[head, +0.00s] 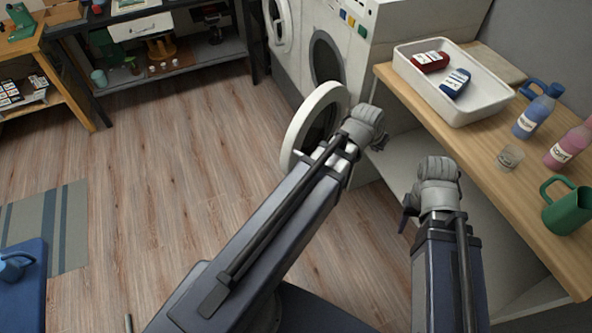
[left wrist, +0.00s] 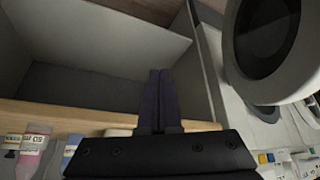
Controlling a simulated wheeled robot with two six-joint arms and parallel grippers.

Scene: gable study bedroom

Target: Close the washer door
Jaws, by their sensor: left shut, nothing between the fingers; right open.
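The washer (head: 342,30) is a white front-loader at the top centre of the head view, with a dark round opening. Its door (head: 297,134), a thick white ring with dark glass, stands swung open in front of it. The door also shows at the upper right of the left wrist view (left wrist: 304,68). My left gripper (head: 376,141) is beside the door, on its right in the head view. In the left wrist view its dark fingers (left wrist: 160,78) are shut, empty and apart from the door. My right gripper (head: 408,208) is open and lower right, before the shelf unit; its fingers are partly hidden.
A wooden-topped counter (head: 482,130) on the right holds a white tray (head: 440,108) with two bottles, a blue bottle (head: 533,112), a pink bottle (head: 570,147), a glass (head: 509,158) and a green jug (head: 567,208). Another machine (head: 285,52) stands left of the washer.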

